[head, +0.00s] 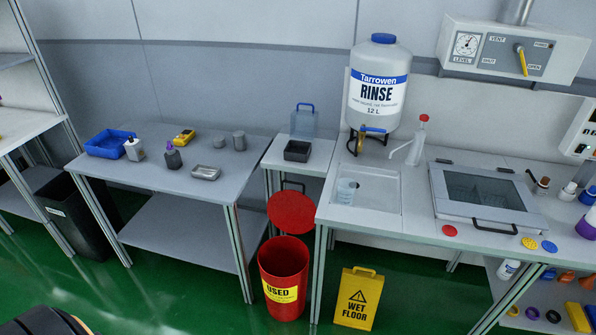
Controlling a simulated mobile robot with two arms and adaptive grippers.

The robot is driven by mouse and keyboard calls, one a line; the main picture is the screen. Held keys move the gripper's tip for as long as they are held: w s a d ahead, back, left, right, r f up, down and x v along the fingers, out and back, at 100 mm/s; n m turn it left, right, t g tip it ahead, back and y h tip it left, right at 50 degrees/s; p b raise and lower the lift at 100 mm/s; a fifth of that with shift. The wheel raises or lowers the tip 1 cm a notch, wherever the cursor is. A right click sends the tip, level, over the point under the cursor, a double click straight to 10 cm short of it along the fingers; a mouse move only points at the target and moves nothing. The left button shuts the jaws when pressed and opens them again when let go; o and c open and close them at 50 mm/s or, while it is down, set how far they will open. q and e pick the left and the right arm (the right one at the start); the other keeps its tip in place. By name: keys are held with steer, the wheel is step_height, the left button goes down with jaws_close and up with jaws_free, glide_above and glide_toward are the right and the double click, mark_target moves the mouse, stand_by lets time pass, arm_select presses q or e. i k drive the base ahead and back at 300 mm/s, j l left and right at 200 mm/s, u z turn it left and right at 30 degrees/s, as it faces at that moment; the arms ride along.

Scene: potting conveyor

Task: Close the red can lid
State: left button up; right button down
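The red can (283,290) stands on the green floor between the two tables and bears a yellow "USED" label. Its round red lid (292,212) is open, tilted up at the back of the rim. The inside of the can shows from above as dark red, and I cannot make out any contents. Neither of my grippers shows in the head view.
A yellow wet floor sign (356,298) stands right of the can, below the sink counter (330,212). A grey table (180,180) with small items is on the left. A small side table (293,158) stands behind the can.

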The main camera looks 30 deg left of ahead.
mark_target(292, 211)
steer(key=i+j+u, duration=0.2)
steer(key=i, duration=0.45)
steer(key=i+j+u, duration=0.2)
steer(key=i, duration=0.4)
steer(key=l, duration=0.1)
